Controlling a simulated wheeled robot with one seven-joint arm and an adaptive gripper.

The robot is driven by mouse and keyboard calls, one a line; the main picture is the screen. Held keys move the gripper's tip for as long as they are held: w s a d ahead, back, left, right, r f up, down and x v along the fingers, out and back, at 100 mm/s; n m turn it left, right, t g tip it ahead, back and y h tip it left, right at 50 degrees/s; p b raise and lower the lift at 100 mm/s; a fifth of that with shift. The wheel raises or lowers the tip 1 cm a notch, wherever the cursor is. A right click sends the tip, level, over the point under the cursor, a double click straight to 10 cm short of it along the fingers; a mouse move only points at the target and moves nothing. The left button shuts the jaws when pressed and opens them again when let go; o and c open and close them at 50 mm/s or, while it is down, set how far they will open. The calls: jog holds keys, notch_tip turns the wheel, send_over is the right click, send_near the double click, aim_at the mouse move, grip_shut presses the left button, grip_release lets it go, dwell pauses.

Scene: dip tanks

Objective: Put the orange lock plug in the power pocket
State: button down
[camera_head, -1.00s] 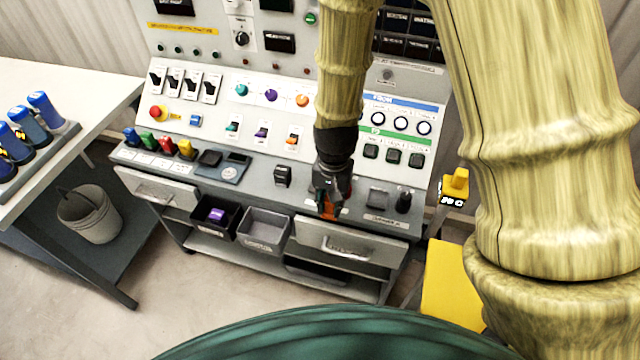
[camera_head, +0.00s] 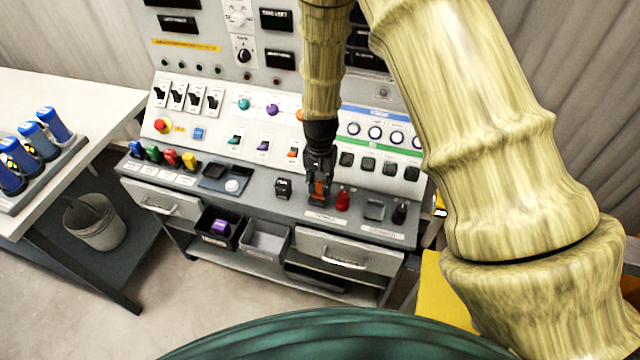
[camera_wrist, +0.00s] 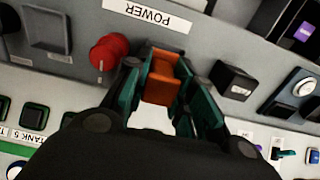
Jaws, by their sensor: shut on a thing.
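My gripper (camera_head: 319,192) is shut on the orange lock plug (camera_wrist: 162,80), which sits between its two fingers in the wrist view. In the head view the plug (camera_head: 318,190) shows as a small orange patch at the fingertips, over the console ledge. The white POWER label (camera_wrist: 148,14) lies just beyond the plug in the wrist view; it also shows in the head view (camera_head: 325,217). The power pocket is hidden behind the plug and fingers. I cannot tell whether the plug touches the ledge.
A red knob (camera_wrist: 108,52) stands close beside the fingers; it also shows in the head view (camera_head: 343,199). A black switch block (camera_wrist: 232,80) is on the other side. A grey square socket (camera_head: 373,208) and a black knob (camera_head: 400,212) stand farther right. Bins (camera_head: 265,243) hang below the ledge.

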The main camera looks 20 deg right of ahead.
aim_at(320, 188)
jog(key=shift+w, duration=0.45)
jog(key=shift+f+p, duration=0.95)
jog(key=shift+f, duration=0.8)
jog(key=shift+f, duration=0.1)
jog(key=c, duration=1.2)
grip_release()
jog(key=shift+r+b, duration=2.05)
jog(key=shift+r, duration=4.05)
